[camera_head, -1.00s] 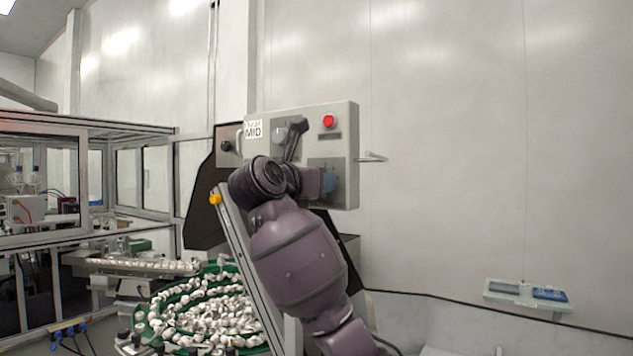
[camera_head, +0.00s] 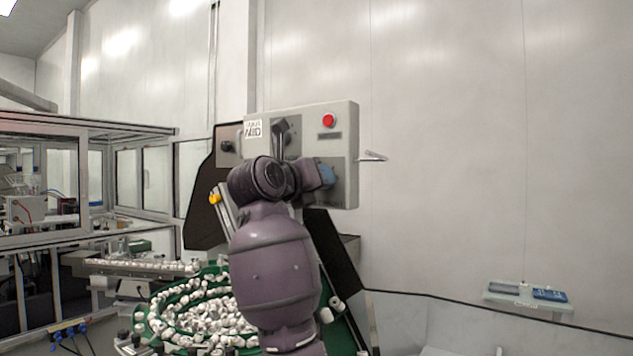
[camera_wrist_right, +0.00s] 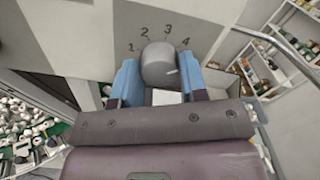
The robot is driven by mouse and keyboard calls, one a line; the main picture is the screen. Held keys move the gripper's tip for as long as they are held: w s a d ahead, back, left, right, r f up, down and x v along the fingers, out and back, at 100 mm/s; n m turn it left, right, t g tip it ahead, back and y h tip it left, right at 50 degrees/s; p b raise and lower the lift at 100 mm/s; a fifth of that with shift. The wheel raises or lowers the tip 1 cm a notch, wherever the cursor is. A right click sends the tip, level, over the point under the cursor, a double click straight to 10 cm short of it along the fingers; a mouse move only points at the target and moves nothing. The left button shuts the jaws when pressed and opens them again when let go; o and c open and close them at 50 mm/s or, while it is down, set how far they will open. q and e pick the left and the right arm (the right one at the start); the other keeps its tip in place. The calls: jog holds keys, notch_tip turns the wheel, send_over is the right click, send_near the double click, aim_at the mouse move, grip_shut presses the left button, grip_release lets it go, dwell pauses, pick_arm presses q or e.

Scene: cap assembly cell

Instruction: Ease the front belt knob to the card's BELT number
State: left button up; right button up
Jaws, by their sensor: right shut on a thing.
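The grey round belt knob (camera_wrist_right: 158,64) sits on a panel with a printed dial of 1, 2, 3 and 4 around its upper side. A short pale mark shows on the knob's right side, below the 4. My right gripper (camera_wrist_right: 161,82) has its blue fingers on either side of the knob and is shut on it. In the head view my right gripper (camera_head: 326,175) is at the lower right of the control box (camera_head: 346,130), and the knob is hidden there. My left gripper is not in view.
A red button (camera_head: 328,120) sits at the box's upper right. A thin bracket (camera_head: 372,156) juts out on its right side. A green bowl (camera_head: 150,318) of white caps lies below left. A small shelf with a blue tray (camera_head: 549,295) is at the right.

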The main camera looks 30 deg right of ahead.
jog(key=n, duration=1)
jog(key=shift+n, duration=0.4)
dwell(0.4)
jog(key=o, duration=0.9)
